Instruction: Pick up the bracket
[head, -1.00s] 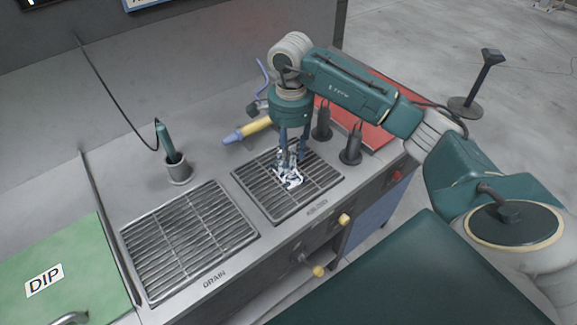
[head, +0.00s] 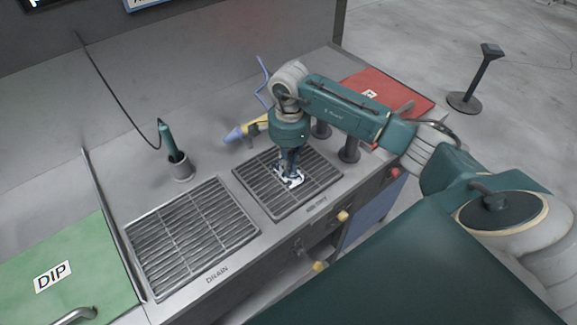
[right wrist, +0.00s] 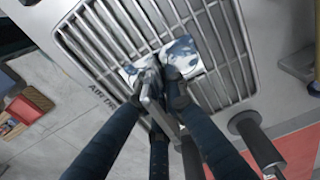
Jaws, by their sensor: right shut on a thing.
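The bracket (head: 289,178) is a small shiny metal piece on the right-hand grate (head: 322,181). My right gripper (head: 287,168) reaches straight down onto it and is shut on it. In the right wrist view the bracket (right wrist: 188,55) shows bright plates around the closed fingertips (right wrist: 165,88), with the slats close under it. I cannot tell whether it still touches the slats. The fingers hide part of the bracket. My left gripper is not in view.
A second grate (head: 190,238) marked DRAIN lies to the left, beside a green DIP cover (head: 75,270). A yellow and blue nozzle tool (head: 240,133), dark posts (head: 349,150) and a red panel (head: 405,97) stand near the arm. A green-handled tool (head: 168,140) sits in a cup.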

